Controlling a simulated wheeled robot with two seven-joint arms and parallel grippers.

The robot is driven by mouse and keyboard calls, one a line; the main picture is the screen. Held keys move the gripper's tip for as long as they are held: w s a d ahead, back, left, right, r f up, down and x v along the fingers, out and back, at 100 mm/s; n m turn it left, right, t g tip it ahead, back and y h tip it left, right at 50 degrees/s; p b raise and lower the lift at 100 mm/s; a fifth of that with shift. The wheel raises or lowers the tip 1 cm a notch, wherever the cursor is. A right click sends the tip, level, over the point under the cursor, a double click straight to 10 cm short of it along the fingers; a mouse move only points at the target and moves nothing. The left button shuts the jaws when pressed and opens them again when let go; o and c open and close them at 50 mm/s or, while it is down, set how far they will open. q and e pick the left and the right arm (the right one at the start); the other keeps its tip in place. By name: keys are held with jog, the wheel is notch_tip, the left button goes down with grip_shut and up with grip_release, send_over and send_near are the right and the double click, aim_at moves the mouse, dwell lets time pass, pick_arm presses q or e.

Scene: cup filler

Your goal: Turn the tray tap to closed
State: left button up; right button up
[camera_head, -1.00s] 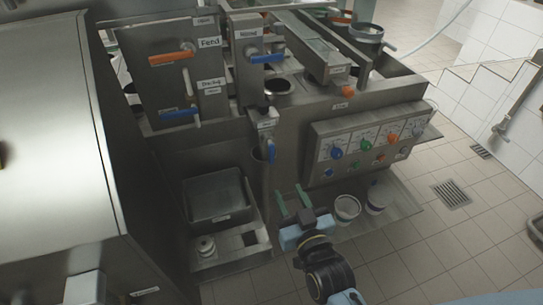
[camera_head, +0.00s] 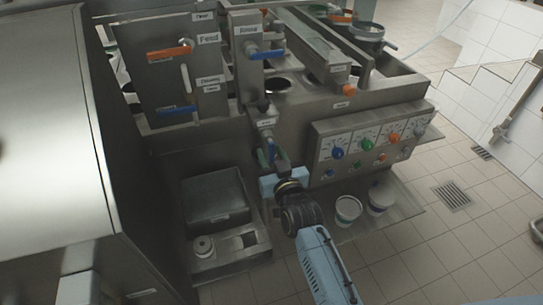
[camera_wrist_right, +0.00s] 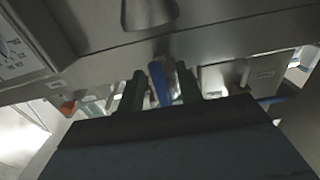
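The tap with a blue handle (camera_head: 271,151) sits on the front of a narrow steel post, below a small label that I cannot read. Its handle hangs down. My right gripper (camera_head: 272,160) is at this handle, with one green finger on each side of it. In the right wrist view the blue handle (camera_wrist_right: 160,84) stands between the two fingers (camera_wrist_right: 159,90), with narrow gaps showing. The fingers look open around it. The handle's lower end is hidden by the gripper. My left gripper is not in view.
A control panel (camera_head: 372,141) with coloured knobs is close to the right of my gripper. White tubs (camera_head: 347,209) stand on a low shelf. A dark steel bin (camera_head: 214,200) is at lower left. Orange (camera_head: 168,54) and blue handles sit on panels above.

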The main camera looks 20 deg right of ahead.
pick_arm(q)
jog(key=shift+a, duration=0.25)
